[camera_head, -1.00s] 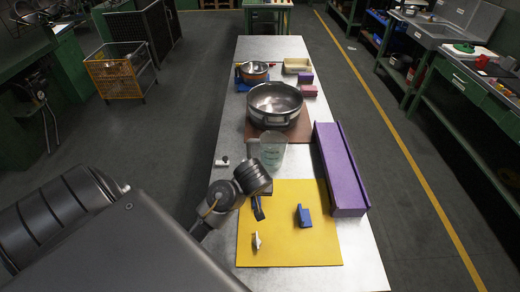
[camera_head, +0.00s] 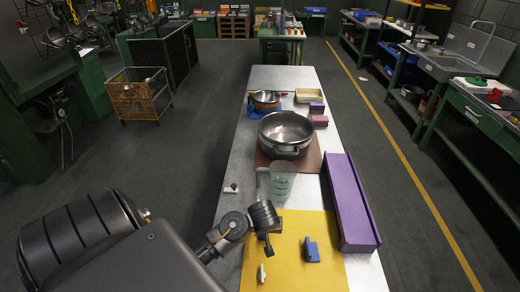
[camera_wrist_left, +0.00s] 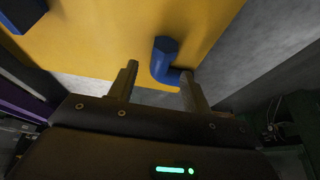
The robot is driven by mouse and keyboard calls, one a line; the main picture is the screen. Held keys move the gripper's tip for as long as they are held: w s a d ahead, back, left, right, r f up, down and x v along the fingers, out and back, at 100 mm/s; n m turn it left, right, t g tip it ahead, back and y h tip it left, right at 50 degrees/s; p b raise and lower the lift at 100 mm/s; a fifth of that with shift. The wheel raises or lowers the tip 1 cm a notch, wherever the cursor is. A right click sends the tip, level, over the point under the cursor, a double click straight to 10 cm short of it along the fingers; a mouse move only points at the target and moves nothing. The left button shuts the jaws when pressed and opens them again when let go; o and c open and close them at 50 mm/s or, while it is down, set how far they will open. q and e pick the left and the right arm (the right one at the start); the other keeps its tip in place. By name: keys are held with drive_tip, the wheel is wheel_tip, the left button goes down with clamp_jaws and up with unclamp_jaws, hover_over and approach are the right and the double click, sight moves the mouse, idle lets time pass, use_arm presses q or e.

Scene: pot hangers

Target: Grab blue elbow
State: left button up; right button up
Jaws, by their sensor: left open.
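The blue elbow (camera_wrist_left: 164,62) shows in the left wrist view as a bent blue pipe over the yellow mat (camera_wrist_left: 205,20). Its lower bend lies between my two fingers, close against the right-hand one; I cannot tell whether it touches. My left gripper (camera_wrist_left: 158,82) is open. In the head view my left gripper (camera_head: 267,240) is over the left part of the mat (camera_head: 322,228), where the elbow is hard to tell from the fingers. A blue hook-like piece (camera_head: 312,252) stands to its right on the mat. My right gripper is out of view.
A small white piece (camera_head: 261,273) is on the mat nearer me. A long purple block (camera_head: 350,205) borders the mat on the right. A clear measuring cup (camera_head: 281,182) and a steel pot (camera_head: 285,132) stand farther back on the metal table (camera_head: 248,135).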

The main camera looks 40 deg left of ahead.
use_arm(q)
drive_tip(key=x, duration=0.3)
drive_tip(key=shift+a+f, duration=0.15)
drive_tip(key=shift+f, duration=0.15)
drive_tip(key=shift+r, duration=0.1)
clamp_jaws()
